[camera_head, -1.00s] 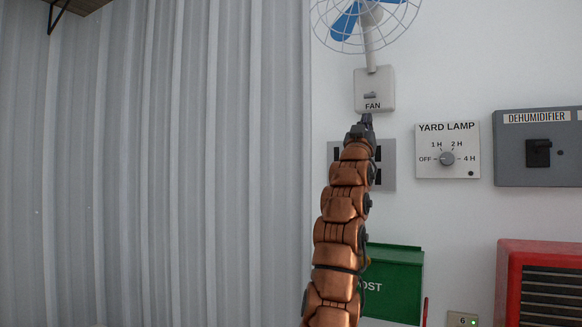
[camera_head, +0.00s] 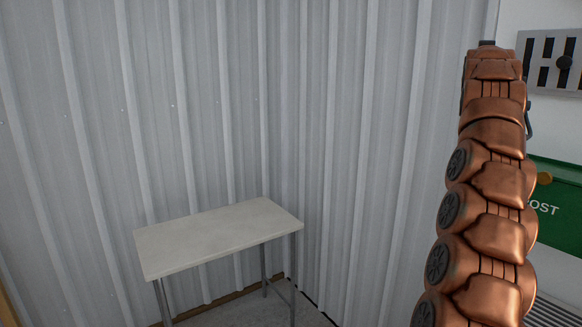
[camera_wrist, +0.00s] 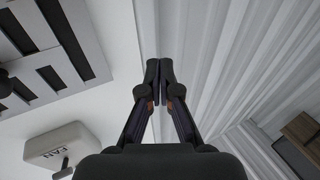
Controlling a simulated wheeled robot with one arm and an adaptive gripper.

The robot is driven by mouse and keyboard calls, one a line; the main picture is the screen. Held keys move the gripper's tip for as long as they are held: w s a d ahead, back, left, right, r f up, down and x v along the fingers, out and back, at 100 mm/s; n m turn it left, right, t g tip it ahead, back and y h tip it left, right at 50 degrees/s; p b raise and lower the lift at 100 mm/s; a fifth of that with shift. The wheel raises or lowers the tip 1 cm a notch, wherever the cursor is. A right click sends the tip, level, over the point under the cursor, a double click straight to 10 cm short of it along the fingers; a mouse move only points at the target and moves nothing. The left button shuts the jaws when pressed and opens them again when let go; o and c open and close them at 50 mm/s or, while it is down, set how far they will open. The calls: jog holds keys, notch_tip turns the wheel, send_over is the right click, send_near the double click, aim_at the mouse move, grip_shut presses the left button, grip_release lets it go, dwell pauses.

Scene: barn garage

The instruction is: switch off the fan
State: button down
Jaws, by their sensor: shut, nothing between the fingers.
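The fan's switch box (camera_wrist: 58,146), white and marked FAN, shows at the lower left of the wrist view. Its small grey switch (camera_wrist: 63,169) sticks out near the picture's bottom edge; I cannot tell whether it is on or off. My gripper (camera_wrist: 159,70) is shut and empty, pointing away from the box, which lies to its left and apart from it. In the head view my arm rises at the right and hides most of the gripper. The fan is in neither current view.
A green post box (camera_head: 556,200) is below, partly behind my arm. A pale table (camera_head: 215,237) stands before the corrugated wall (camera_head: 330,120). The space above the table is clear.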

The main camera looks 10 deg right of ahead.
jog(key=w+a+f+n+g+y, duration=0.1)
jog(key=a+f+n+y, duration=0.15)
jog(key=a+f, duration=0.45)
jog(key=w+a+f+n+g+y+p, duration=0.1)
jog(key=a+f+y, duration=0.35)
jog(key=a, duration=0.45)
jog(key=w+a+f+n+g+y, duration=0.1)
jog(key=a+f+y, duration=0.1)
jog(key=a+f, duration=0.55)
jog(key=s+a+f+n+g+y, duration=0.2)
jog(key=s+a+f, duration=0.45)
jog(key=a, duration=0.25)
jog(key=s+a+f+n+g+y+p, duration=0.1)
jog(key=s+a+f+g, duration=0.2)
jog(key=s+a+f, duration=0.5)
jog(key=s+a+f+g+y+p, duration=0.1)
jog(key=s+a+f+g, duration=0.2)
jog(key=s+f, duration=0.55)
jog(key=s+a+f+g, duration=0.1)
jog(key=s+f, duration=0.2)
jog(key=s, duration=0.5)
jog(key=s+a+f+g, duration=0.2)
jog(key=s, duration=0.6)
jog(key=s+a+f+g, duration=0.1)
jog(key=s+f+g, duration=0.1)
jog(key=s, duration=0.6)
jog(key=shift+s+a+f+n, duration=0.2)
jog(key=shift+f+n, duration=0.25)
jog(key=shift+f, duration=0.4)
jog(key=shift+d, duration=0.2)
